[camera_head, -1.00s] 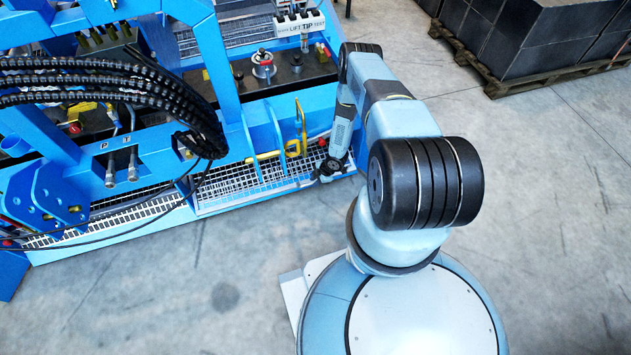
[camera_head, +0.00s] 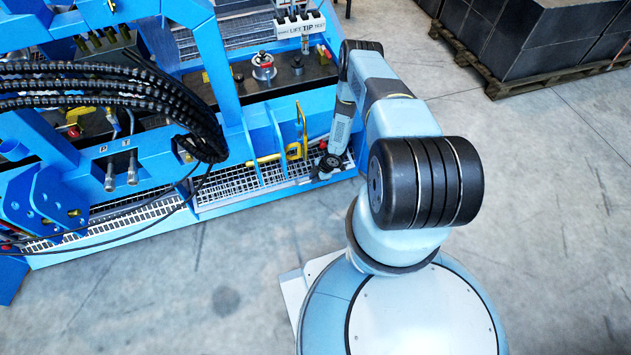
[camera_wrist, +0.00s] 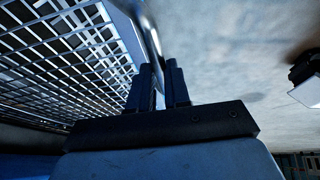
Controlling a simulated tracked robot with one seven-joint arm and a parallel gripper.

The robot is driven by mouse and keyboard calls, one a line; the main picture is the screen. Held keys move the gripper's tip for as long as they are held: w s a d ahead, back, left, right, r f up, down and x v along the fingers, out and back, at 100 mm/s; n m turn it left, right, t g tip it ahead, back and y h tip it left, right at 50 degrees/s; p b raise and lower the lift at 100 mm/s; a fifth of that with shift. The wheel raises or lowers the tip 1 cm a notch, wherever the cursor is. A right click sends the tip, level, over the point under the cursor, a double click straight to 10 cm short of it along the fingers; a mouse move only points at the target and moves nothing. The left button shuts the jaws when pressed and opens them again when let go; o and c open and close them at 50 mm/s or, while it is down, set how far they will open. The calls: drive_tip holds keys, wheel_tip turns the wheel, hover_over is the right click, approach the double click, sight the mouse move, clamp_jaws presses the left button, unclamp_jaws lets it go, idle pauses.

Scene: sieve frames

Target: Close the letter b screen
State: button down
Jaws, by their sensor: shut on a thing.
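A mesh screen (camera_head: 230,184) lies low along the front of the blue machine in the head view. Its grid (camera_wrist: 60,50) fills the upper left of the wrist view. I cannot read a letter b on it. My gripper (camera_wrist: 159,68) is shut on a rounded metal bar (camera_wrist: 149,30) beside the grid's edge; I take this bar as part of the screen, though the join is not clear. In the head view my gripper (camera_head: 320,172) is small and dark at the screen's right end, and its grip is hidden there.
The blue machine frame (camera_head: 208,55) rises behind the screen. Black hoses (camera_head: 110,85) hang at the left. Grey floor (camera_head: 190,290) is free in front. Dark blocks on a pallet (camera_head: 550,75) stand at the upper right.

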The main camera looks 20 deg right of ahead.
drive_tip(key=shift+w+d+r, duration=0.1)
drive_tip(key=shift+w+r, duration=0.05)
drive_tip(key=shift+w, duration=0.5)
drive_tip(key=shift+w+r, duration=0.15)
drive_tip(key=shift+w, duration=0.45)
drive_tip(key=c, duration=1.1)
unclamp_jaws()
drive_tip(key=shift+s, duration=0.15)
drive_tip(key=v, duration=1.3)
drive_tip(key=shift+s+r, duration=0.15)
drive_tip(key=shift+r, duration=0.1)
